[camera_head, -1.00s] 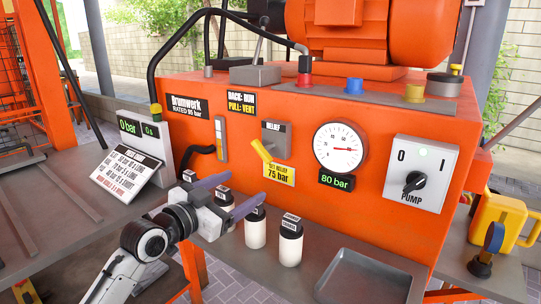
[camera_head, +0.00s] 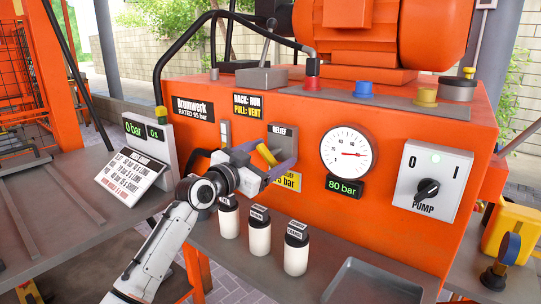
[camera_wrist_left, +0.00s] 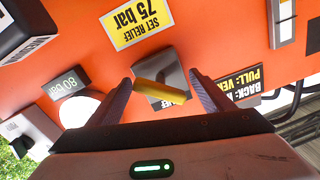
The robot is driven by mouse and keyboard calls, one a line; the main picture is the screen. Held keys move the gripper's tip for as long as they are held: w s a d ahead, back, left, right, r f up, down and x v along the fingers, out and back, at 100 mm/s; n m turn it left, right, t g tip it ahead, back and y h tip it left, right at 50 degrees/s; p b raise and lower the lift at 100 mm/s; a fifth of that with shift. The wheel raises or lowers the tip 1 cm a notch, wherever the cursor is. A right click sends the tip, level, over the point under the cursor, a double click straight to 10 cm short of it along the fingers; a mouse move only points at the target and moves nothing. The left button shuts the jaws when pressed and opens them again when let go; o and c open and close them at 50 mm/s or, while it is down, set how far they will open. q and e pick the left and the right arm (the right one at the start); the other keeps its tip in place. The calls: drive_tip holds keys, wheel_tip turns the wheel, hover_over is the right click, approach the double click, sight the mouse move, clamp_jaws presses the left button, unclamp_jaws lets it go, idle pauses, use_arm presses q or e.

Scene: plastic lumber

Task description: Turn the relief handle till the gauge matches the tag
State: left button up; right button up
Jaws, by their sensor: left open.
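The yellow relief handle (camera_head: 266,153) sits on the grey RELIEF block (camera_head: 283,138) on the orange power unit. My left gripper (camera_head: 275,154) is open, with its fingers on either side of the handle. In the left wrist view the handle (camera_wrist_left: 160,92) lies slanted between the two spread fingers (camera_wrist_left: 160,77), with gaps at both sides. The yellow SET RELIEF tag (camera_wrist_left: 138,22) reads 75 bar; in the head view my gripper partly covers it. The round gauge (camera_head: 347,154) has a red needle, and the display below it (camera_head: 345,187) reads 80 bar. My right gripper is not in view.
The pump switch box (camera_head: 433,186) is right of the gauge. Several white bottles (camera_head: 260,232) stand below my gripper, beside an empty grey tray (camera_head: 372,284). A display reading 0 bar (camera_head: 146,132) and a printed card (camera_head: 131,176) stand at the left.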

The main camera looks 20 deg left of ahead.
use_arm(q)
drive_tip(key=c, duration=1.1)
drive_tip(key=shift+o, duration=0.2)
